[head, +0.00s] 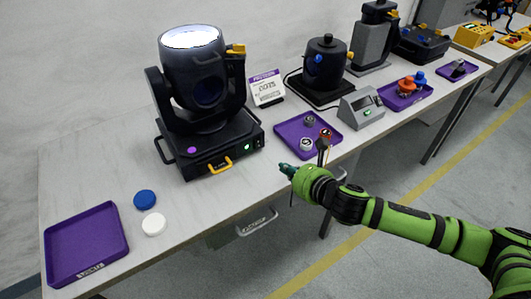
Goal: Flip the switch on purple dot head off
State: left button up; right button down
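The purple dot head (203,85) is a black moving-head light standing on the table at the left. Its lens on top glows white. A purple dot (192,150) is on the left of its base front. A small lit green spot (247,147) shows at the right of the base front; the switch's exact shape and position are too small to tell. My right gripper (286,170) is at the table's front edge, right of and apart from the base, pointing left. Its fingers are too small to show whether they are open. My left gripper is not in view.
A yellow handle (219,166) sticks out from the base front. A purple tray (290,127) with small round parts lies behind my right gripper. A blue cap (145,199), a white cap (153,224) and an empty purple tray (86,243) lie at the left.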

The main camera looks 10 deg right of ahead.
send_near(257, 149)
jog(key=x, duration=0.3)
jog(key=shift+w+f, duration=0.15)
jog(key=shift+f, duration=0.2)
jog(key=shift+x, duration=0.75)
jog(key=shift+w+r, duration=0.15)
jog(key=shift+w+a+f+t+b, duration=0.2)
jog(key=shift+f+t+b, duration=0.35)
jog(key=shift+b, duration=0.7)
jog(key=shift+w+r, duration=0.2)
jog(key=shift+r+y+p, duration=0.25)
jog(key=shift+y+p, duration=0.05)
jog(key=shift+p, duration=0.35)
jog(key=shift+s+f, duration=0.1)
jog(key=shift+f, duration=0.2)
